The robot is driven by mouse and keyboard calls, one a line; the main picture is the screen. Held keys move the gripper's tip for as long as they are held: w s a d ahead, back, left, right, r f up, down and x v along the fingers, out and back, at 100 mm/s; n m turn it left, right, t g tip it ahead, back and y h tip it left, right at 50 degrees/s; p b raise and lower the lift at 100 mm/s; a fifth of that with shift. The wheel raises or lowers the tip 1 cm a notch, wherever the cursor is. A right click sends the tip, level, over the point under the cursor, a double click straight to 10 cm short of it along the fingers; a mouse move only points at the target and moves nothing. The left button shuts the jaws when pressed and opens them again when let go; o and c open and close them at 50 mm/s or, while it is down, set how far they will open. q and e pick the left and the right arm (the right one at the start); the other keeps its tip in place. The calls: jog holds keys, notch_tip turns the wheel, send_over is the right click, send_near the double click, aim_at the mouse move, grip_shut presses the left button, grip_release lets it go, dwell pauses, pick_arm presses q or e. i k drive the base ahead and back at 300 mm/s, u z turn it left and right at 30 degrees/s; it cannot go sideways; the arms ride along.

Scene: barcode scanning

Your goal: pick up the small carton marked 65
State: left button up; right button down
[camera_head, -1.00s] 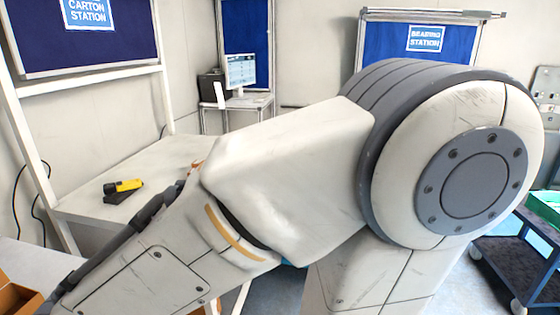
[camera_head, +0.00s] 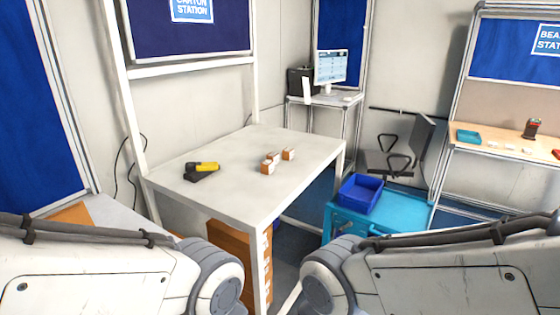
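Several small orange-and-white cartons sit close together on the white table in the head view: one at the front (camera_head: 267,167), one just behind it (camera_head: 274,158) and one to the right (camera_head: 288,154). Their markings are too small to read, so I cannot tell which is marked 65. The white table (camera_head: 235,195) stands under the carton station sign. Both of my arms show at the bottom left and bottom right, well short of the cartons. Neither of my grippers is in view.
A yellow-and-black scanner (camera_head: 203,167) lies on the table, left of the cartons. A blue bin (camera_head: 360,194) sits on a turquoise cabinet (camera_head: 400,212) to the right. A chair (camera_head: 405,150) and a monitor (camera_head: 330,66) stand behind. Brown boxes (camera_head: 232,247) are under the table.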

aim_at(274, 156)
jog(key=u, duration=0.05)
jog(key=k, duration=1)
jog(key=z, duration=1.4)
jog(key=i, duration=4.4)
jog(key=u, duration=3.2)
